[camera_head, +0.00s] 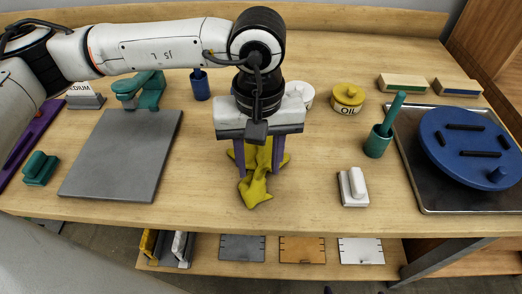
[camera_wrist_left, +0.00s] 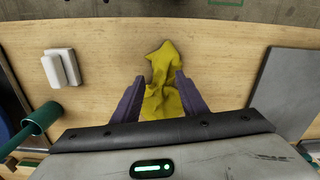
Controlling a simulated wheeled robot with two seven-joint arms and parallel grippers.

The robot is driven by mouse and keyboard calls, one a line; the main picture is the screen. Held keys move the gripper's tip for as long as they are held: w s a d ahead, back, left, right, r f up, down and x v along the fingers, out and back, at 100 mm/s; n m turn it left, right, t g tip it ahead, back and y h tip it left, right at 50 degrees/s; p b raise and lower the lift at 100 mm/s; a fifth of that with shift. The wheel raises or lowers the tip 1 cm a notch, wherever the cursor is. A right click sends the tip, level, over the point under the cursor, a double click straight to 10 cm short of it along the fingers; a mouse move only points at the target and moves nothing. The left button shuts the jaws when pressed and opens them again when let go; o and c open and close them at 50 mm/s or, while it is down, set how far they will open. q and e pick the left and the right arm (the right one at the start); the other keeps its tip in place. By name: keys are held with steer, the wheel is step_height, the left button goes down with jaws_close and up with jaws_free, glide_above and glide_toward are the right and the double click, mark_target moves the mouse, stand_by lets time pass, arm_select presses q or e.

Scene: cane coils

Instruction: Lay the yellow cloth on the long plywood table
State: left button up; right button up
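The yellow cloth (camera_head: 255,190) lies crumpled on the long plywood table (camera_head: 215,205), near its front middle. My left gripper (camera_head: 258,170) points down over it, its two purple fingers apart with cloth between them. Bits of cloth stick out past both fingers. In the left wrist view the cloth (camera_wrist_left: 162,68) lies between and beyond the spread fingertips (camera_wrist_left: 159,77), and the gripper looks open. Part of the cloth is hidden under the gripper body. My right gripper is not in view.
A grey board (camera_head: 122,155) lies to the left and a white block (camera_head: 353,188) to the right. A green cup (camera_head: 377,142), a yellow oil pot (camera_head: 347,98) and a dark tray (camera_head: 432,190) with a blue disc (camera_head: 465,145) stand further right. Bare wood surrounds the cloth.

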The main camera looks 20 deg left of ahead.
arm_select(q)
step_height(320, 180, up, 6)
steer(key=s+p, duration=0.2)
steer(key=shift+s+d+r, duration=0.25)
steer(key=shift+s+d, duration=0.05)
steer(key=shift+d, duration=0.1)
steer(key=shift+f, duration=0.1)
steer(key=c, duration=0.3)
steer(key=shift+w+a+f, duration=0.1)
steer(key=shift+w+f, duration=0.05)
steer(key=shift+w, duration=0.05)
steer(key=c, duration=0.4)
steer(key=w+f, duration=0.1)
steer(key=w, duration=0.1)
steer(key=w+a+f, duration=0.1)
steer(key=w+f, duration=0.1)
steer(key=shift+w+a+f, duration=0.15)
steer(key=shift+w+f, duration=0.05)
steer(key=shift+f, duration=0.05)
jaws_close()
steer(key=shift+s+f, duration=0.15)
steer(key=shift+f, duration=1.1)
step_height(320, 180, down, 4)
steer(key=b, duration=0.4)
steer(key=shift+f+b, duration=0.15)
steer(key=shift+b, duration=0.2)
